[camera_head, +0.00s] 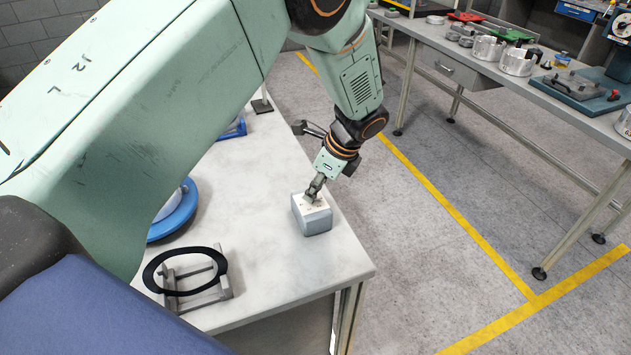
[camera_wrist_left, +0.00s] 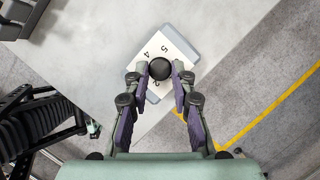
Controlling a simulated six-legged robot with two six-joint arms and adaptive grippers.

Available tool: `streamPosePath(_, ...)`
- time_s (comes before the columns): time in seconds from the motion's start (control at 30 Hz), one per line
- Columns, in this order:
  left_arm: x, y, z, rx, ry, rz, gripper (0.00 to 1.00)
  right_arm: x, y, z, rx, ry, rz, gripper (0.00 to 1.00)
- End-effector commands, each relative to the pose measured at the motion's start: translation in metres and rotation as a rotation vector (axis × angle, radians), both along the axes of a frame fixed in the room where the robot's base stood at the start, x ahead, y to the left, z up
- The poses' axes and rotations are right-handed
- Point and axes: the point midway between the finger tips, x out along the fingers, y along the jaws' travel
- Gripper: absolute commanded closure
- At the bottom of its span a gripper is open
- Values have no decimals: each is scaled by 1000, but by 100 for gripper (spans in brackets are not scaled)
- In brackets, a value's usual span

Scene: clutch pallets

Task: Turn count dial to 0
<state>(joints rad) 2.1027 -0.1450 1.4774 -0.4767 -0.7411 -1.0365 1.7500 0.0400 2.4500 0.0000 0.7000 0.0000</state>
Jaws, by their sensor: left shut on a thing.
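The count dial box (camera_head: 312,217) is a grey block with a white top, near the right edge of the white table (camera_head: 275,270). In the left wrist view its white face (camera_wrist_left: 172,50) shows printed numbers, among them 4, 5 and 2. A round black knob (camera_wrist_left: 159,68) sits on that face. My left gripper (camera_wrist_left: 160,72) is shut on the knob, one finger at each side. It also shows from above in the head view (camera_head: 312,196). The knob's pointer and some numbers are hidden by the fingers. My right gripper is not in view.
A black ring on a grey stand (camera_head: 222,287) and a blue round base (camera_head: 180,215) are on the same table. A second bench (camera_head: 560,85) with metal pots stands across the aisle. Yellow lines mark the floor.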

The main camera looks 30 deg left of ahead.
Motion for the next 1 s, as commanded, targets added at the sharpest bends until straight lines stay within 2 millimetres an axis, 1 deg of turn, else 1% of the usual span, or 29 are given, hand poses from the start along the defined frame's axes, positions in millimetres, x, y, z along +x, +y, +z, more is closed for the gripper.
streamPosePath(0.03,-3,1,-4,-1,12,47,100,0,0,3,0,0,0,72)
streamPosePath(0.37,-1,2,-5,-1,11,362,100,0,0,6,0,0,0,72)
streamPosePath(1.0,2,6,-7,2,13,971,100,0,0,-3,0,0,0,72)
